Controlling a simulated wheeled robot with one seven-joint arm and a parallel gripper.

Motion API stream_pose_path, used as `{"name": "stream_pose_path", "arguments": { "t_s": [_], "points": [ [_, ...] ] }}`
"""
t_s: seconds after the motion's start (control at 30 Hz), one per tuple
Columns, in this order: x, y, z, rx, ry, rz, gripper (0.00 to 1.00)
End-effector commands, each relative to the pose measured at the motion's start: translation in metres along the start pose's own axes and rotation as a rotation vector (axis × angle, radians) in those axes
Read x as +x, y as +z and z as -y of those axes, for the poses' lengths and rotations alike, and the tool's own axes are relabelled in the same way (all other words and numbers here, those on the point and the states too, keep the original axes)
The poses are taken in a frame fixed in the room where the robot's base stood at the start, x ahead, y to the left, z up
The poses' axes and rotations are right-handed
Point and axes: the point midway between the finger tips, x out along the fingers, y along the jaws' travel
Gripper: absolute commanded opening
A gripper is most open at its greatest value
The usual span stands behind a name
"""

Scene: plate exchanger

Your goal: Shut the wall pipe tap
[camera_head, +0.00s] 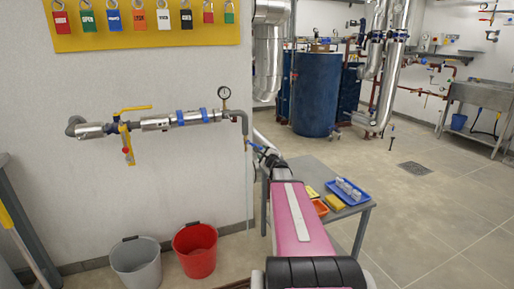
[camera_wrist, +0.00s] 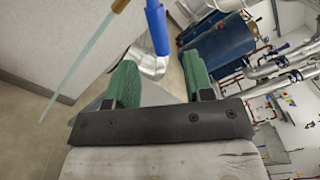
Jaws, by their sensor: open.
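A wall pipe (camera_head: 185,119) runs along the wall and bends down at a spout (camera_head: 246,140), from which a thin stream of water (camera_head: 248,195) falls. The stream also shows in the wrist view (camera_wrist: 78,65). A blue lever (camera_head: 255,147) sits by the spout; in the wrist view the blue lever (camera_wrist: 157,28) points toward the gap between my fingers. A yellow lever (camera_head: 133,108) lies roughly along the pipe further left. My gripper (camera_wrist: 160,78) is open, its green fingers apart, with the lever's end just ahead. Whether they touch cannot be told.
A grey bucket (camera_head: 136,262) and a red bucket (camera_head: 195,248) stand on the floor below the pipe. A grey table (camera_head: 353,215) with a blue tray (camera_head: 348,192) stands beyond my arm. A padlock board (camera_head: 150,38) hangs above.

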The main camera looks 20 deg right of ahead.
Motion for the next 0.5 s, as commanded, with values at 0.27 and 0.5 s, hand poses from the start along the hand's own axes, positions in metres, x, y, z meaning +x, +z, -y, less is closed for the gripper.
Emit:
{"name": "stream_pose_path", "arguments": {
  "t_s": [0.27, 0.5],
  "points": [
    [0.052, -0.002, 0.0, 0.001, 0.001, 0.001, 0.48],
    [0.084, -0.001, 0.0, 0.001, 0.001, 0.001, 0.48]
  ]
}}
